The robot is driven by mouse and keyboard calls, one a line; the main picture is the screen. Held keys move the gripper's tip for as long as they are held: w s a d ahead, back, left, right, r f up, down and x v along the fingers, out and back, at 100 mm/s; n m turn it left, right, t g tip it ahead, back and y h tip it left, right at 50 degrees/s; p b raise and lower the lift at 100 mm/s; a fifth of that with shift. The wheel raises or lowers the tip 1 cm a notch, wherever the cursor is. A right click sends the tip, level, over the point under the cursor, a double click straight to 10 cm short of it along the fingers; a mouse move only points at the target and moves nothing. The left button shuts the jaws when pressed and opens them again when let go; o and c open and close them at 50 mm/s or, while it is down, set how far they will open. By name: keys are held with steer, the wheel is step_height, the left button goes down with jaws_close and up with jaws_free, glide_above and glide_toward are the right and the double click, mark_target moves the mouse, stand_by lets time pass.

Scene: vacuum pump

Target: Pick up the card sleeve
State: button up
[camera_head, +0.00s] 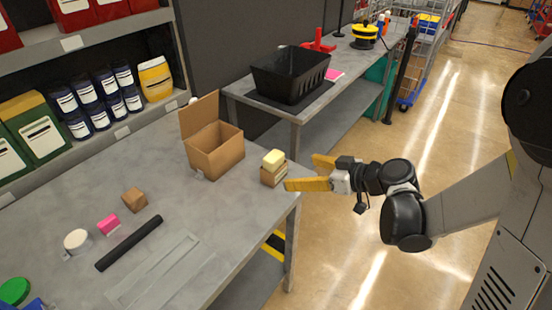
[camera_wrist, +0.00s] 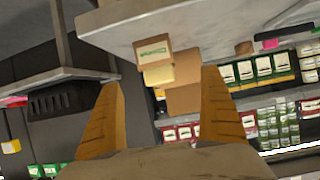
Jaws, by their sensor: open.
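In the wrist view the sleeve lies beyond the gap between my fingers (camera_wrist: 162,79).
An open cardboard box (camera_head: 215,150) stands just behind the sleeve, to its left. A small brown cube (camera_head: 134,199), a pink block (camera_head: 108,224), a white round thing (camera_head: 76,240) and a black bar (camera_head: 129,243) lie farther left. A black bin (camera_head: 290,75) sits on another table behind.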

mark_target(279, 167)
steer(key=shift+n+y, duration=0.4)
steer(key=shift+n, duration=0.1)
steer(key=x, duration=0.3)
steer(key=b+x, duration=0.1)
steer(key=x, duration=0.2)
steer(key=shift+d+f+b, duration=0.15)
steer(key=shift+f+b, duration=0.15)
steer(key=shift+f, duration=0.05)
steer(key=b+x, duration=0.1)
steer(key=x, duration=0.1)
steer(key=w+b+x, duration=0.1)
steer(key=x, duration=0.2)
steer(key=shift+w+r, duration=0.1)
steer(key=shift+w, duration=0.05)
steer(key=shift+r, duration=0.1)
steer(key=shift+c, duration=1)
steer(key=c, duration=1)
